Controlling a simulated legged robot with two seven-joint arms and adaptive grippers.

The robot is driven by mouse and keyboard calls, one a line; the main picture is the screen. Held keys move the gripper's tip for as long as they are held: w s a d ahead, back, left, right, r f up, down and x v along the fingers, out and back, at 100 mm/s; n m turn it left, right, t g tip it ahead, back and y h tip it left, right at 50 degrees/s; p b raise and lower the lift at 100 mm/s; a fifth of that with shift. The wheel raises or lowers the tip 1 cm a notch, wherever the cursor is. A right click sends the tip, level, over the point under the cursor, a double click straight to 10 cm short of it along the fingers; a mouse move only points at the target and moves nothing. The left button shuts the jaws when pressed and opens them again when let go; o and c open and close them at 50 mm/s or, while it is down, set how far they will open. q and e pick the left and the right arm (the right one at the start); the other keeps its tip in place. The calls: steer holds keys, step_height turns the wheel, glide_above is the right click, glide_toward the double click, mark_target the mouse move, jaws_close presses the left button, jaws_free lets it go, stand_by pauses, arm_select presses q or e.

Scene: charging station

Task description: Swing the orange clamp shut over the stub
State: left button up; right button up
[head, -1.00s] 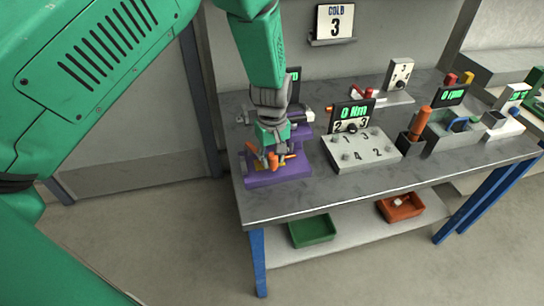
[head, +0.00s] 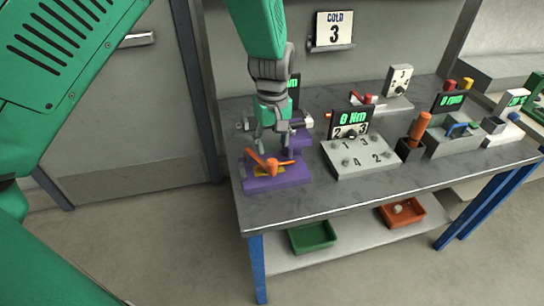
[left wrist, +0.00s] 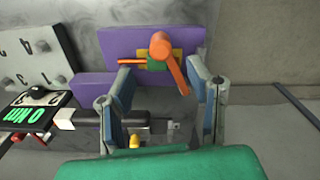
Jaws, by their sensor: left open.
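The orange clamp (head: 266,163) lies on the purple base (head: 262,184) at the left front of the bench. It has a rounded knob and arms pointing different ways, over a yellow plate. My left gripper (head: 271,148) is open and empty, just behind and above the clamp, apart from it. In the left wrist view the clamp (left wrist: 161,46) shows beyond the open fingers, on the purple base (left wrist: 118,42). A small green piece (left wrist: 158,66) sits beside the clamp's knob. I cannot clearly tell the stub or whether the clamp covers it. My right gripper is not in view.
A grey numbered panel (head: 372,162) with a "0 Nm" display (head: 352,117) stands right of the purple base. An orange-handled tool (head: 420,125) stands further right. Green (head: 312,236) and orange (head: 402,211) bins sit on the lower shelf. The bench front edge is clear.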

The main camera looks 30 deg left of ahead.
arm_select(q)
step_height(320, 180, up, 3)
steer(key=shift+d, duration=0.15)
steer(key=shift+r, duration=0.55)
steer(key=shift+a, duration=0.2)
steer(key=shift+f, duration=0.1)
